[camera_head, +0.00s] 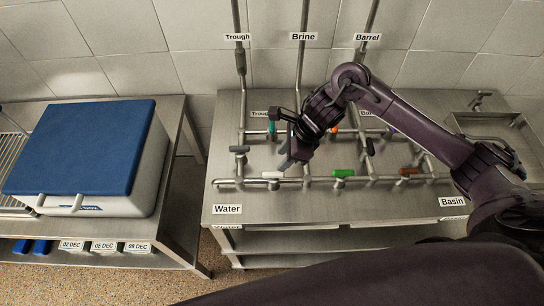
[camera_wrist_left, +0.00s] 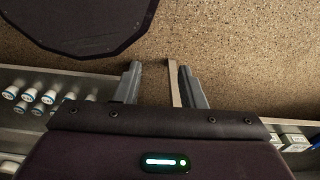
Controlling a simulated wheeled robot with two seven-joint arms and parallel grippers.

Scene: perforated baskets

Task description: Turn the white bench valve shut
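The white bench valve handle (camera_head: 272,175) sits on the front pipe of the steel bench, near its left end above the "Water" label (camera_head: 228,209). It looks lined up along the pipe. My right gripper (camera_head: 286,160) is just above and to the right of it, pointing down; a small gap seems to separate them. Its fingers overlap in this view, so their opening is unclear. My left gripper (camera_wrist_left: 160,85) shows in the left wrist view, with its fingers apart and no object clearly held; a metal bar (camera_wrist_left: 173,83) appears between them, apparently farther away.
Grey (camera_head: 239,149), green (camera_head: 344,173) and brown (camera_head: 411,171) handles are on the pipes nearby. Upright pipes rise at the back. A blue-lidded cooler (camera_head: 85,150) stands on the left table. A shelf of bottles (camera_wrist_left: 30,95) shows in the left wrist view.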

